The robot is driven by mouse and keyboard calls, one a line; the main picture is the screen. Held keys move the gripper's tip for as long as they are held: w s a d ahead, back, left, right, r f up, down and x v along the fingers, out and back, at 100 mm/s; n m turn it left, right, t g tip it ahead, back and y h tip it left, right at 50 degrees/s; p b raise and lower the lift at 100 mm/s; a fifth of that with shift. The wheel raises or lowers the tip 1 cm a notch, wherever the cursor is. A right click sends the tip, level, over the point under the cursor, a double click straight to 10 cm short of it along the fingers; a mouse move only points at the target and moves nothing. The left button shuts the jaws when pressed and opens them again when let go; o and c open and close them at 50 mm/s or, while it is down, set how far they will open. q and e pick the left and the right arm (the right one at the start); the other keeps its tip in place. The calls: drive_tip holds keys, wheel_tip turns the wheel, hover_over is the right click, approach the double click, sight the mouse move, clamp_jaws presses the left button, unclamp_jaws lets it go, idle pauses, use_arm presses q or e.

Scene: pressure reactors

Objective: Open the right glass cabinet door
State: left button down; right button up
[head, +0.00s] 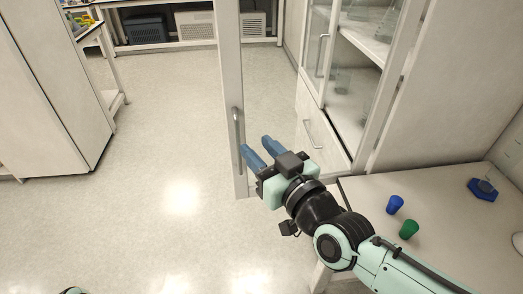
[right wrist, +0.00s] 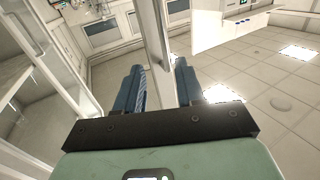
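The right glass cabinet door (head: 230,60) stands swung out from the cabinet in the head view. Its pale frame runs down the middle of the view, with a vertical metal handle (head: 236,128) near the free edge. My right gripper (head: 259,151) is just right of that handle, near the door's lower part. In the right wrist view its two blue fingers (right wrist: 159,88) are spread apart. The door's frame (right wrist: 155,40) shows in the gap between them; I cannot tell whether either finger touches it. My left gripper is not in view.
The cabinet (head: 310,97) shows glassware on its shelves, a closed left door and a drawer. The floor left of the door is clear.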

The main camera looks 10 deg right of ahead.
drive_tip(key=v, duration=1.3)
drive_tip(key=shift+s, duration=0.15)
